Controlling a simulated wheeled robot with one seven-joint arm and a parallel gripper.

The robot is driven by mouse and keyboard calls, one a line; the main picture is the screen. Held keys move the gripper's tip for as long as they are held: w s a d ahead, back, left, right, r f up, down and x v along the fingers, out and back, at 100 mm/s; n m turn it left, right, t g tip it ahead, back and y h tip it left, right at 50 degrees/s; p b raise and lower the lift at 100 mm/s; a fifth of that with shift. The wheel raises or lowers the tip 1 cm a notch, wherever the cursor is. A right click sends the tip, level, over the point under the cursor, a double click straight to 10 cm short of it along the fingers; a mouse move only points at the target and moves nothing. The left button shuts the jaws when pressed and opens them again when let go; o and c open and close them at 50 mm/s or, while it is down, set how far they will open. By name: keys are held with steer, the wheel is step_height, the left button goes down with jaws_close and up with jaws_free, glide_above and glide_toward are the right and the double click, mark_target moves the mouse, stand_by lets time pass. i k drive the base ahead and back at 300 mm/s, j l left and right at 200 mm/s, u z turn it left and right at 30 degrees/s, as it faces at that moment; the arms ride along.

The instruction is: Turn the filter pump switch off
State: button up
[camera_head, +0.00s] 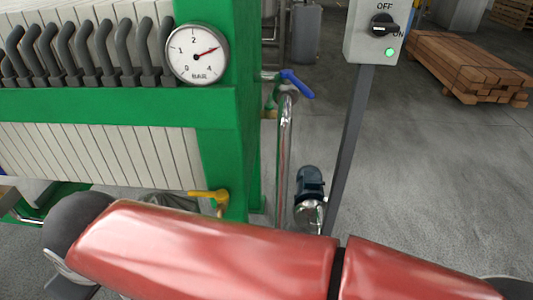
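The filter pump switch (381,26) is a black rotary knob on a pale grey box (358,40) at the top right of the head view. The knob's pointer lies toward the right, at the ON mark, with OFF printed above it. A green lamp (389,52) glows below the knob. The box stands on a dark grey post (346,150). My red arm link crosses the bottom of the view. My gripper is not in view, so its place relative to the switch cannot be seen.
A green filter press frame (219,125) with a pressure gauge (197,54) fills the left. A blue-handled valve (297,84) and a yellow valve handle (209,195) stick out near it. A blue pump motor (310,182) sits on the floor. Stacked timber (465,66) lies at the back right.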

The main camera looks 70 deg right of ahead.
mark_target(382, 24)
steer(key=z, duration=3.25)
